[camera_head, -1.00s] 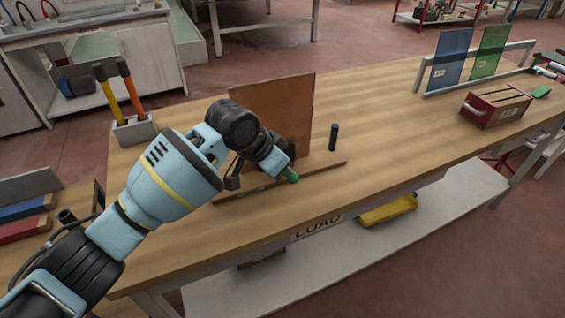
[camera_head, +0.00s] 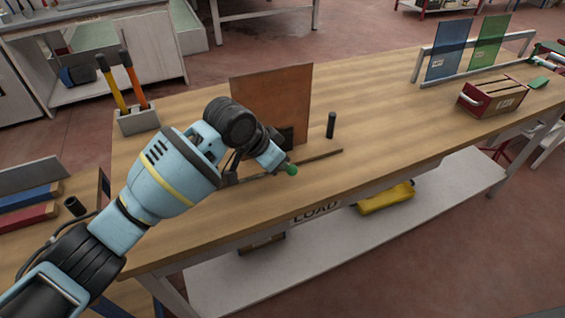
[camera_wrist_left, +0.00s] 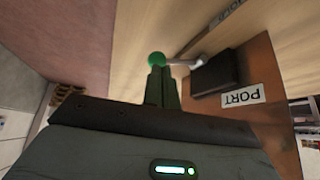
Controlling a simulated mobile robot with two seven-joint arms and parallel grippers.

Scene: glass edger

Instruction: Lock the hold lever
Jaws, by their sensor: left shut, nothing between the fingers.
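The hold lever shows in the left wrist view as a green ball knob (camera_wrist_left: 156,59) on a short silver arm (camera_wrist_left: 190,63). The arm runs to a dark block (camera_wrist_left: 216,73) beside a brown panel (camera_wrist_left: 262,95) with a PORT label. In the head view the green knob (camera_head: 292,169) shows just past my left gripper (camera_head: 283,164), and the brown panel (camera_head: 275,98) stands upright behind. My left gripper is shut and empty. Its fingers (camera_wrist_left: 161,76) end right at the knob; I cannot tell whether they touch it. My wrist hides part of the lever's mount.
A thin strip (camera_head: 318,159) lies along the panel's foot on the wooden bench (camera_head: 400,125). A black post (camera_head: 331,125) stands right of the panel. A red box (camera_head: 492,97) and a rack with blue and green panes are at right.

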